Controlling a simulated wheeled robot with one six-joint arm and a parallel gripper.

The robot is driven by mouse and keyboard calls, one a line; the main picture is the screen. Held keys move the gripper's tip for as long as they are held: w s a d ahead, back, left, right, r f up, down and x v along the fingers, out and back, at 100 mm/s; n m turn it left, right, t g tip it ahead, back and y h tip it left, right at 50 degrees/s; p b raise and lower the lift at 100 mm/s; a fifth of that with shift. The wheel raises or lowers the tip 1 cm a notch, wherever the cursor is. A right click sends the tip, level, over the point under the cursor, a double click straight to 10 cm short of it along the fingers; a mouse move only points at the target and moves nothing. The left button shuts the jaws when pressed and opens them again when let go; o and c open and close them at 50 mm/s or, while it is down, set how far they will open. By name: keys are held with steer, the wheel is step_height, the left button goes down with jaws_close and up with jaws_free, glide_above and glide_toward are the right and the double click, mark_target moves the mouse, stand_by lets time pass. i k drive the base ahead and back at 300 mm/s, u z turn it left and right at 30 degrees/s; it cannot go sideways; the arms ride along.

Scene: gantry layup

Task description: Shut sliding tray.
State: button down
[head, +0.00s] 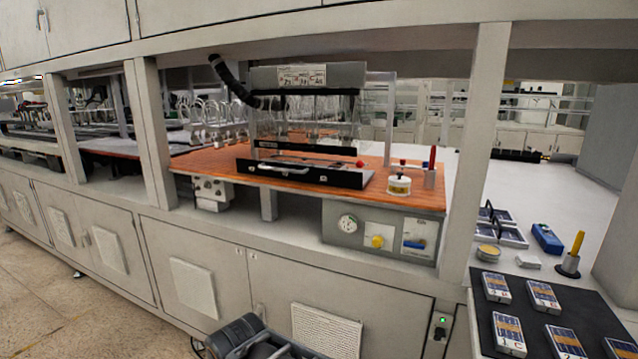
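The sliding tray (300,174) has a long black front with a pale handle bar. It sits low at the front of a benchtop machine (308,77) with a grey top and clear panels. The tray's front stands forward of the machine's dark lower edge, with part of the tray floor showing between them, so it looks pulled out. A dark part of my arm shows at the bottom edge, well below and in front of the tray. My gripper's fingertips are not in view.
The machine stands on an orange-brown wooden board (418,195). A small red-knobbed jar (399,184) and a holder with a red stick (431,176) stand right of the tray. Frame posts (484,130) flank the bay. A grey control box (378,230) hangs below.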

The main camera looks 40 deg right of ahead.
mark_target(311, 173)
steer(key=k, duration=1.05)
steer(key=z, duration=0.65)
steer(key=i, duration=0.8)
steer(key=z, duration=0.35)
